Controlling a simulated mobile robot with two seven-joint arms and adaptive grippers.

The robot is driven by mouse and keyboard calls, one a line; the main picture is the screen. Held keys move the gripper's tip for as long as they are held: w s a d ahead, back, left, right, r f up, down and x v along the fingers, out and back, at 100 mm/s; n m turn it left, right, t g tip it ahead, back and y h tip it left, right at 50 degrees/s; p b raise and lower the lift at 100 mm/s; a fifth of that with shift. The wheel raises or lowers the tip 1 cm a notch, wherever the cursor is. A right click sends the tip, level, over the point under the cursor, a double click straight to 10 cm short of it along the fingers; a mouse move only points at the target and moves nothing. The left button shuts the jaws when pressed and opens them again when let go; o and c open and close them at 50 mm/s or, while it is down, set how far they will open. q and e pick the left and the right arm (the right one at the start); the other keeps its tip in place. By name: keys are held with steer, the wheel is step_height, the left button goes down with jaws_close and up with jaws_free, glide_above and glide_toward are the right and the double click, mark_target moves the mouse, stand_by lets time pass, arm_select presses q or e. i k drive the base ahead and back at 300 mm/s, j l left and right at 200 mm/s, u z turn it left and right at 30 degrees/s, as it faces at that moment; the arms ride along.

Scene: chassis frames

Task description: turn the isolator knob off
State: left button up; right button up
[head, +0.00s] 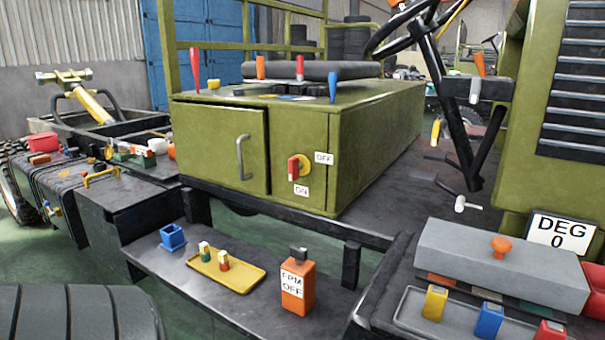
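The isolator knob (294,168) is on the front face of the olive-green box, right of its door. It has a red handle on a yellow round plate (303,163). The handle stands about upright, its lower end near the white ON label (301,190) below. The white OFF label (323,158) is to the right of the plate, close to the box's corner. Neither of my grippers shows in the head view, and nothing touches the knob.
The box door (222,150) is shut, with a grey handle (242,157) sticking out left of the knob. Below are a yellow tray (245,282), a blue bin (173,237) and an orange FPM OFF block (297,287). A steering wheel stands right. Space before the knob is clear.

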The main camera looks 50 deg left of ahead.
mark_target(294, 165)
steer(key=j+u, duration=0.15)
steer(key=u, duration=1.5)
steer(key=k+j+z, duration=0.1)
steer(key=j+z, duration=0.25)
steer(key=k+j+z, duration=0.15)
steer(key=z, duration=0.2)
steer(key=k+j+z, duration=0.15)
steer(key=z, duration=0.2)
